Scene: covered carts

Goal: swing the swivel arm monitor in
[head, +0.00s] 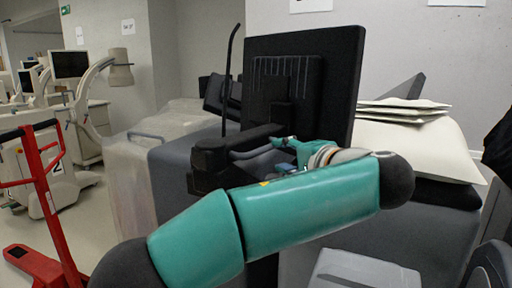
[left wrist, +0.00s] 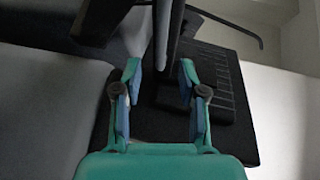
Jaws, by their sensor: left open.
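The black monitor (head: 336,75) stands upright with its back towards me in the head view, on a black swivel arm (head: 212,155) that reaches left from behind it. My left gripper (head: 283,145) is at the lower part of the monitor's back, largely hidden behind my own teal forearm. In the left wrist view my left gripper (left wrist: 160,70) is open, its two fingers apart. A dark bar of the swivel arm (left wrist: 168,30) comes down towards the gap between the fingertips; contact cannot be told. The monitor's ribbed back (left wrist: 220,85) lies beyond the fingers. My right gripper is not in view.
A grey covered cart (head: 175,172) stands under the monitor. White folded sheets (head: 405,125) lie to its right. A red pallet jack (head: 48,195) and white medical machines (head: 90,85) stand at the left. A thin black rod (head: 230,75) rises beside the monitor.

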